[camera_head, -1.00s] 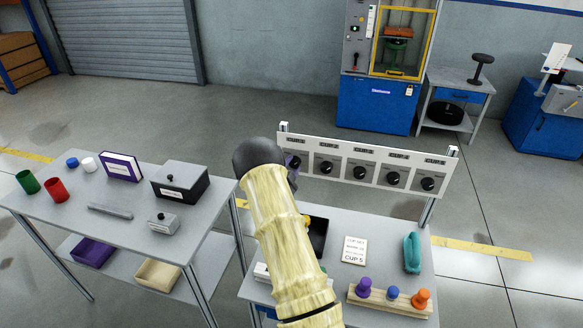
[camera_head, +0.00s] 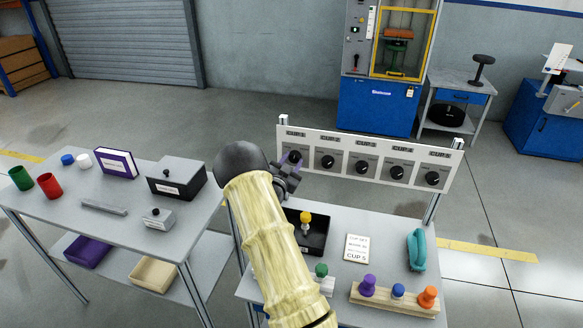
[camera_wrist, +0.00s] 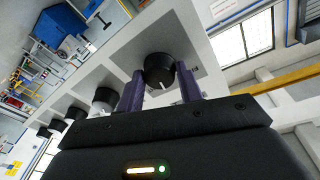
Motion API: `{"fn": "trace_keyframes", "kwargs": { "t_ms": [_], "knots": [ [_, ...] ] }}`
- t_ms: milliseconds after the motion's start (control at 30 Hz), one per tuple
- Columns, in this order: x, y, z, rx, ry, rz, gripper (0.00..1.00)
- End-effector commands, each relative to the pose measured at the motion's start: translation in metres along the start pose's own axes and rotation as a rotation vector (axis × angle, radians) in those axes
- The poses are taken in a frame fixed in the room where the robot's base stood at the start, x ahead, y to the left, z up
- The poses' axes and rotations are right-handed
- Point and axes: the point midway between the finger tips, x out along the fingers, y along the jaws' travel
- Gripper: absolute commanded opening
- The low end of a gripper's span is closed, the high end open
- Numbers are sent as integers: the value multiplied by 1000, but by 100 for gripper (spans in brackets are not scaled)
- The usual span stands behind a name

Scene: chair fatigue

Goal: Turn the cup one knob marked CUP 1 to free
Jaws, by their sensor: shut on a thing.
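A white panel (camera_head: 312,171) carries a row of several black knobs on grey plates, with a small label above each. My gripper (camera_head: 293,158) is at the leftmost knob, under the label that seems to read CUP 1. In the wrist view its two purple fingers (camera_wrist: 160,88) stand either side of that black knob (camera_wrist: 159,68) and are shut on it. The white pointer line on the knob shows between the fingers, toward the gripper body. The lettering around the knob is too small to read. My arm hides part of the panel's left end in the head view.
A second table (camera_head: 130,225) stands left.

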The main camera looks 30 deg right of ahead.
Motion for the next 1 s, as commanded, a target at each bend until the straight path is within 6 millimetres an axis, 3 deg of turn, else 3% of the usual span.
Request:
{"fn": "trace_keyframes", "kwargs": {
  "t_ms": [1000],
  "knots": [
    [-1, 5, 3, -884, 73, -115, 13]
  ]
}}
